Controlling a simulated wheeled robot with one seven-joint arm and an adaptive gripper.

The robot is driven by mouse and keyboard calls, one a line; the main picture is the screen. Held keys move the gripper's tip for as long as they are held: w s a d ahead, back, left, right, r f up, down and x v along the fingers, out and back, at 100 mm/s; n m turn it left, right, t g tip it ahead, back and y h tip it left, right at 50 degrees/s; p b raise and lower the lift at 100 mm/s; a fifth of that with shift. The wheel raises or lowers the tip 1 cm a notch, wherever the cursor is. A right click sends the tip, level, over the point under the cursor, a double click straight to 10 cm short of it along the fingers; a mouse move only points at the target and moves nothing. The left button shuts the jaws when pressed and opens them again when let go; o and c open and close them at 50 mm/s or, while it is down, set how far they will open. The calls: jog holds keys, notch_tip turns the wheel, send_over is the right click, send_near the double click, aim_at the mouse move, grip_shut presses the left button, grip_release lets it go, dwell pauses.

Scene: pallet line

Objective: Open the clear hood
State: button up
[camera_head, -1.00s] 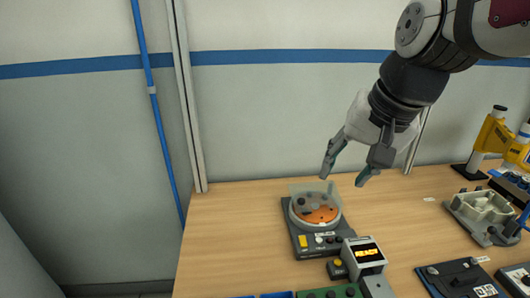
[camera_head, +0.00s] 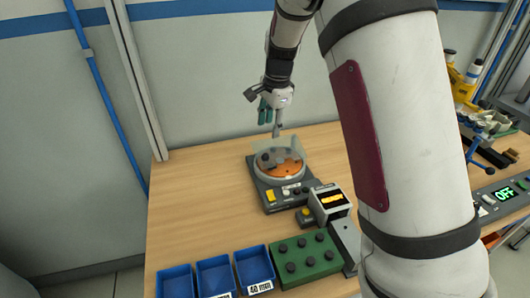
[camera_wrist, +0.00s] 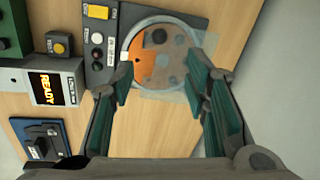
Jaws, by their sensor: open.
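The clear hood (camera_head: 289,149) is a see-through cover over a round dish on a dark grey machine (camera_head: 277,202) on the bench. Orange and grey round shapes show through it. In the wrist view the hood (camera_wrist: 183,75) lies beyond the fingertips, over the orange and grey disc, and looks down. My gripper (camera_head: 269,118) is above and behind the hood in the head view. Its two green-padded fingers stand apart with nothing between them, and they also show in the wrist view (camera_wrist: 165,90). I cannot tell whether a fingertip touches the hood's edge.
A small display unit (camera_head: 327,203) stands in front of the machine. Blue bins (camera_head: 214,276) and a green block with knobs (camera_head: 304,259) lie nearer. My arm hides part of the right side. Bare bench lies left of the machine.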

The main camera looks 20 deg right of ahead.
aim_at(266, 154)
jog(key=f, duration=0.4)
jog(key=w+f+p, duration=0.1)
jog(key=f, duration=0.3)
jog(key=w+f, duration=0.1)
jog(key=f, duration=0.4)
jog(key=shift+w+a, duration=0.2)
jog(key=shift+a, duration=0.05)
jog(key=shift+r, duration=0.1)
grip_shut()
